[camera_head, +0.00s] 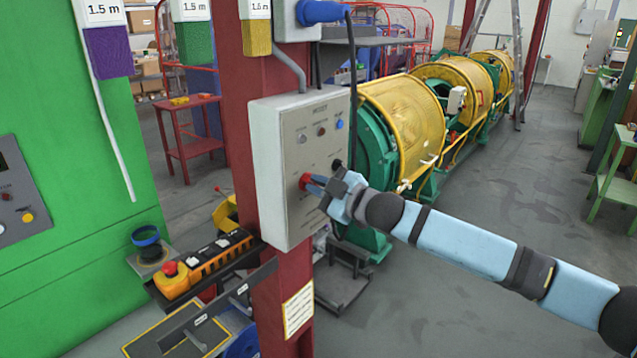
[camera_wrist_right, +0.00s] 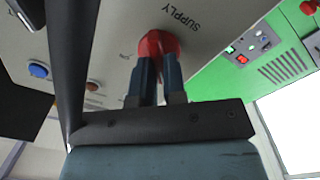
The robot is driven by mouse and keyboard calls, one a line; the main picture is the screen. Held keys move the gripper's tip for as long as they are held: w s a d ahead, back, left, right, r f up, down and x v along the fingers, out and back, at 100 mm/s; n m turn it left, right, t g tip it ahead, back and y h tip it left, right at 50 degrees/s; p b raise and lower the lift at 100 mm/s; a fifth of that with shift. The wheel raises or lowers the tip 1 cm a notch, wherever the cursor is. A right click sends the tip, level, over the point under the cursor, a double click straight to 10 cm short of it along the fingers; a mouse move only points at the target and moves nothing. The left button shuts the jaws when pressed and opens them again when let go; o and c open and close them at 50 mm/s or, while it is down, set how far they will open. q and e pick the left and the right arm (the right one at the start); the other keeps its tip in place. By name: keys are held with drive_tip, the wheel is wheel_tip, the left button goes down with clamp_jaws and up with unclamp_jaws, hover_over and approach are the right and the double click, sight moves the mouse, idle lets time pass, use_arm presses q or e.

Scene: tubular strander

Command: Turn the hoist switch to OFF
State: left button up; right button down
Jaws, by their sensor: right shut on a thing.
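The hoist control box (camera_head: 291,185) is a pale grey box on a dark red column. A red rotary switch (camera_head: 304,181) sits low on its front panel. My right gripper (camera_head: 318,186) is at this switch, its blue fingers shut on the red knob. In the right wrist view the red knob (camera_wrist_right: 158,44) shows between the fingertips of the right gripper (camera_wrist_right: 158,62), beside the word SUPPLY. Part of the knob is hidden by the fingers, so its exact setting cannot be read. My left gripper is not in view.
Indicators and a blue button (camera_head: 340,124) are higher on the panel. A dark cable hangs past the box's right edge. An orange pendant (camera_head: 205,262) lies on a shelf at lower left. A yellow and green strander (camera_head: 400,110) stands behind. Open floor (camera_head: 480,210) lies to the right.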

drive_tip(key=shift+n, duration=0.5)
drive_tip(key=c, duration=1.2)
unclamp_jaws()
drive_tip(key=b+v, duration=0.2)
drive_tip(key=v, duration=1.2)
drive_tip(key=shift+a+b, duration=0.1)
drive_tip(key=shift+b, duration=0.2)
drive_tip(key=shift+f, duration=0.1)
